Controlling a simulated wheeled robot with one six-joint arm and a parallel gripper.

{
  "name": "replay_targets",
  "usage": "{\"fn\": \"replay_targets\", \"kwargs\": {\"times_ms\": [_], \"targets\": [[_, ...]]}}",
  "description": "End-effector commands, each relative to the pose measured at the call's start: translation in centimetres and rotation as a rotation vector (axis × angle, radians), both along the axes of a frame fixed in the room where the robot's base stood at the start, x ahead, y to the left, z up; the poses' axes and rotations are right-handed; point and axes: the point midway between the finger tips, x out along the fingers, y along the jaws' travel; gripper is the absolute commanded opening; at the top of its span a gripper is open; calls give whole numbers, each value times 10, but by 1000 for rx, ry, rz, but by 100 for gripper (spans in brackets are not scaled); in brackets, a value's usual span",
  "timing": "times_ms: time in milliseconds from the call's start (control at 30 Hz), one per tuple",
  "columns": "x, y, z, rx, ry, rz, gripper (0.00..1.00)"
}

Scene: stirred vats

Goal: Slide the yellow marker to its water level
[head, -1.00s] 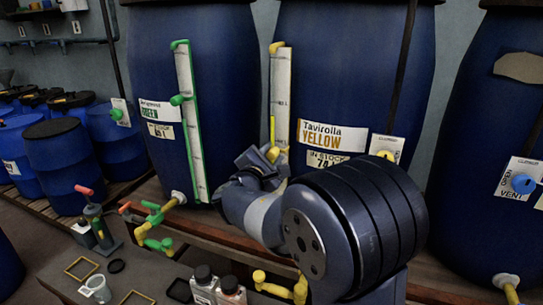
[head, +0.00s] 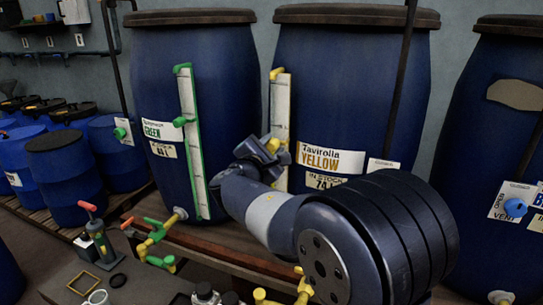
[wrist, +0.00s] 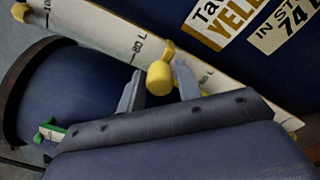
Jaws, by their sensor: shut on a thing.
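The yellow vat (head: 345,85) carries a white scale board (head: 281,95) with a yellow cap at its top. My gripper (head: 268,155) is at the board's middle, beside the "YELLOW" label (head: 332,160). In the wrist view its two grey fingers (wrist: 158,90) are closed around the yellow marker (wrist: 160,77), a rounded knob with a pointer lying across the scale board (wrist: 100,35). The marker sits a little below a printed "L" mark. A bit of yellow shows behind the right finger. The water level cannot be made out clearly; my gripper covers part of the gauge.
The green vat (head: 200,60) with its own gauge and green marker (head: 180,121) stands to the left. Another blue vat (head: 500,120) stands at the right. A dark pipe (head: 402,90) runs down in front of the yellow vat. Small tools and bottles lie on the bench below.

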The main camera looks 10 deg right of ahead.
Motion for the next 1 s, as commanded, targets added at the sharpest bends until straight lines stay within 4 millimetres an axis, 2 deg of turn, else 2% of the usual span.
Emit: {"fn": "replay_targets", "kwargs": {"times_ms": [300,333,500,767,867,1000], "targets": [[0,0,2,-9,5,1,0],[0,0,2,-9,5,1,34],[0,0,2,-5,4,1,46],[-1,1,2,-4,3,1,46],[-9,7,1,-3,2,3,46],[-30,22,1,-2,1,5,46]]}}
